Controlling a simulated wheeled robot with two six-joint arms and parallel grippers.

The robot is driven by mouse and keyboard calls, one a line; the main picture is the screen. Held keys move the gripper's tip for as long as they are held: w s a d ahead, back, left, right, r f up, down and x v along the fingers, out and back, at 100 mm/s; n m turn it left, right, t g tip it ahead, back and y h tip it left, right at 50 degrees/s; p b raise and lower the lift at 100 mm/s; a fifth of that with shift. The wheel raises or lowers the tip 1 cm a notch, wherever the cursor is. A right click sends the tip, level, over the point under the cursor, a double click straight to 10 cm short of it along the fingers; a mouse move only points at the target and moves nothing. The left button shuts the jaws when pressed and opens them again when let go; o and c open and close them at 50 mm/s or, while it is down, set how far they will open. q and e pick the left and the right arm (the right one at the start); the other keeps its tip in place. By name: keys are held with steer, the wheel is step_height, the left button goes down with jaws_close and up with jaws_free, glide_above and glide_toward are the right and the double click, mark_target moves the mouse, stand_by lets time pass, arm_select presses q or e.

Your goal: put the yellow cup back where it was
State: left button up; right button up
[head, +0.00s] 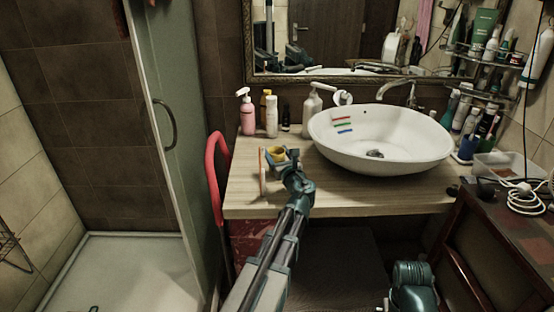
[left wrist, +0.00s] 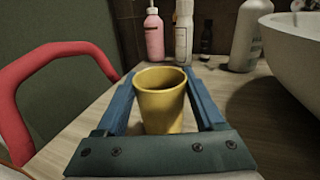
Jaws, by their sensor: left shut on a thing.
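The yellow cup (head: 277,154) is upright between the fingers of my left gripper (head: 281,157), over the left part of the wooden counter (head: 330,197). In the left wrist view the cup (left wrist: 160,112) stands open end up, with a blue finger on each side. My left gripper (left wrist: 160,80) is shut on it. The cup's base is hidden by the gripper, so I cannot tell whether it touches the counter. My right gripper is not in view.
A white basin (head: 420,157) with coloured stripes stands right of the cup. A pink pump bottle (head: 246,115), a white bottle (head: 271,118) and a pump dispenser (head: 311,105) stand behind. A red curved frame (head: 213,175) rises at the counter's left edge. The counter's front strip is clear.

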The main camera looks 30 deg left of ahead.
arm_select(q)
steer(key=shift+r, duration=0.15)
steer(key=shift+f, duration=0.3)
steer(key=o, duration=1.3)
steer(key=shift+r, duration=0.1)
steer(key=shift+r, duration=0.1)
steer(key=shift+r, duration=0.2)
steer(key=v, duration=1.2)
steer(key=shift+f, duration=0.15)
